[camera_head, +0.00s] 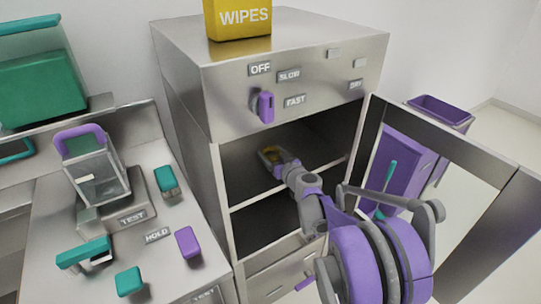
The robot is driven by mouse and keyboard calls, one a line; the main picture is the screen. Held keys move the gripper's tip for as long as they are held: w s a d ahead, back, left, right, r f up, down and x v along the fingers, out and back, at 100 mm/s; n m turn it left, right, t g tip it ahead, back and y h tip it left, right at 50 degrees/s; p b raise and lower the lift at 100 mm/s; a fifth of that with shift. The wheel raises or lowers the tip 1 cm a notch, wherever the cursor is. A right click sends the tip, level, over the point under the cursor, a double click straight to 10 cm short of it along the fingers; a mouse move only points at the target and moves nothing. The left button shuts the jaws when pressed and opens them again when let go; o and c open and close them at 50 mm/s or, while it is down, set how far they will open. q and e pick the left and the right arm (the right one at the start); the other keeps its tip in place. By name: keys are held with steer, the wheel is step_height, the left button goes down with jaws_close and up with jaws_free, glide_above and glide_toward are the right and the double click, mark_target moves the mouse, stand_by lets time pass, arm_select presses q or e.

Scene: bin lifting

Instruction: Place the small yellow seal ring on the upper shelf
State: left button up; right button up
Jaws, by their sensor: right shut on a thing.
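My right gripper (271,155) reaches from the lower right into the open cabinet (195,85), inside the upper compartment. It is shut on the small yellow seal ring (276,152), of which only a small yellow part shows between the fingers. The upper shelf (247,200) runs below the gripper; its front edge is light. I cannot tell whether the ring touches the shelf. My left gripper is not in view.
The glass cabinet door (508,205) stands open on the right, beside my arm. A purple bin (440,112) stands behind it. A yellow wipes box (238,20) sits on top of the cabinet. At left is a bench with a clear test box (95,170) and several buttons.

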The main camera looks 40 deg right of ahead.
steer(key=shift+w+f, duration=0.2)
steer(key=shift+w, duration=0.05)
steer(key=o, duration=1.2)
steer(key=shift+f, duration=0.1)
steer(key=shift+r, duration=0.2)
steer(key=p+v, duration=0.1)
steer(key=v, duration=1.1)
steer(key=shift+f, duration=0.1)
steer(key=shift+d, duration=0.1)
